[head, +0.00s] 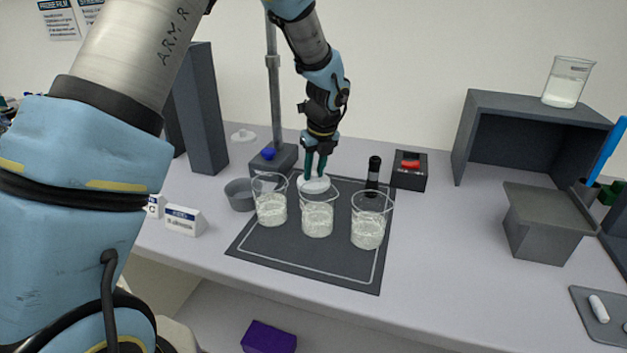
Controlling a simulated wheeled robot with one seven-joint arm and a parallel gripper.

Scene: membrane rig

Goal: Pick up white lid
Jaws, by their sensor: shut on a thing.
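A white lid (313,185) is at the tips of my gripper (316,170), whose dark green fingers point down and are shut on it. The lid is behind the row of beakers, over the back part of the dark mat (300,258). I cannot tell whether it touches the mat or hangs just above it. The middle beaker (317,219) partly overlaps its front edge in this view. Another white lid-like piece (243,136) lies on the table at the back left.
Beakers of whitish content stand left (271,208) and right (367,230) on the mat. Nearby are a grey bowl (240,196), a stand pole (275,100), a black bottle (373,174) and a box with a red switch (409,170).

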